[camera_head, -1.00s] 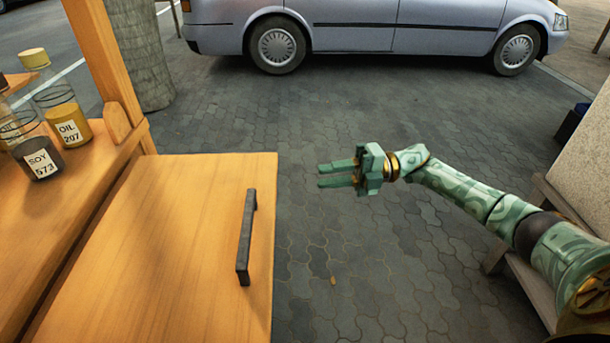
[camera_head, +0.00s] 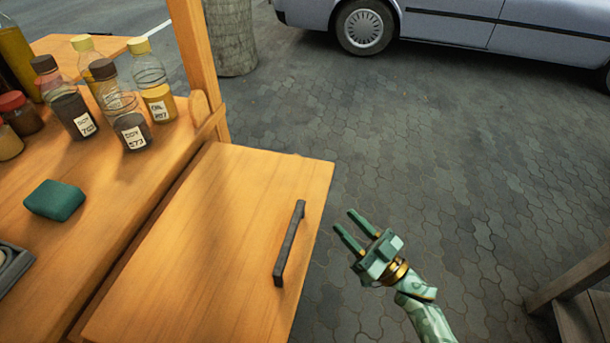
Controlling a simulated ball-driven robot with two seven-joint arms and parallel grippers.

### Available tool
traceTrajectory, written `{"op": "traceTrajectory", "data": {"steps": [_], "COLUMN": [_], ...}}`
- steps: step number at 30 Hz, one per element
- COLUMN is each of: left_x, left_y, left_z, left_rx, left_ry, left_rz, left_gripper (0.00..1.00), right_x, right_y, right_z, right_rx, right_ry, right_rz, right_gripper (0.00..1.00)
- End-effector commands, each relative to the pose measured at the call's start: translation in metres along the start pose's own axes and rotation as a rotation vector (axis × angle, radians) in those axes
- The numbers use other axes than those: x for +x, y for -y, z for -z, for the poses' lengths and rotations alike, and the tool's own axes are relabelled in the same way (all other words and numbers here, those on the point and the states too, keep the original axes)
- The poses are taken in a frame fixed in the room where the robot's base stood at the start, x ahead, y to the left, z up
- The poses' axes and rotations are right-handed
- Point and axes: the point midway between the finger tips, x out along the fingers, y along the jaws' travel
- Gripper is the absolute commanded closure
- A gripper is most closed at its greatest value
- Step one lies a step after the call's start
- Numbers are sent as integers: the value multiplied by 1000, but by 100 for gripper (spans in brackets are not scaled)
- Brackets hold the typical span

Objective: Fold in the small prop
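A wooden flap (camera_head: 200,245) with a dark bar handle (camera_head: 289,243) extends from the right side of the wooden counter (camera_head: 100,215), its surface roughly level with it. Whatever lies under the flap is hidden, and no small prop shows. My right gripper (camera_head: 350,223) is to the right of the flap, over the paving. Its two fingers are apart with nothing between them, pointing up and left toward the handle, and it does not touch the flap. My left gripper is not in view.
Several bottles stand on the counter, including a soy bottle (camera_head: 131,125) and an oil bottle (camera_head: 155,90). A green block (camera_head: 55,200) lies nearer. A wooden post (camera_head: 193,55) rises at the flap's far corner. Paving (camera_head: 450,160) is clear; a car (camera_head: 450,25) stands beyond.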

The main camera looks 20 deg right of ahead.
Motion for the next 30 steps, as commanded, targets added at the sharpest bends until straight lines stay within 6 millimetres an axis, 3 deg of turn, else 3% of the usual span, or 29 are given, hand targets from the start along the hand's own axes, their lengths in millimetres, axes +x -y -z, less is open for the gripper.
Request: {"op": "traceTrajectory", "data": {"steps": [9,15,21,30], "left_x": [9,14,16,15], "left_y": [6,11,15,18], "left_z": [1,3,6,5], "left_rx": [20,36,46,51], "left_ry": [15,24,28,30], "left_rz": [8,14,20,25], "left_gripper": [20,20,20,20], "right_x": [79,121,142,146], "right_y": [0,0,0,0], "right_z": [-1,-1,0,1], "right_rx": [-2,-2,-2,-3], "right_ry": [-5,-4,-3,-2], "right_rz": [0,0,1,1], "right_gripper": [65,65,65,65]}}
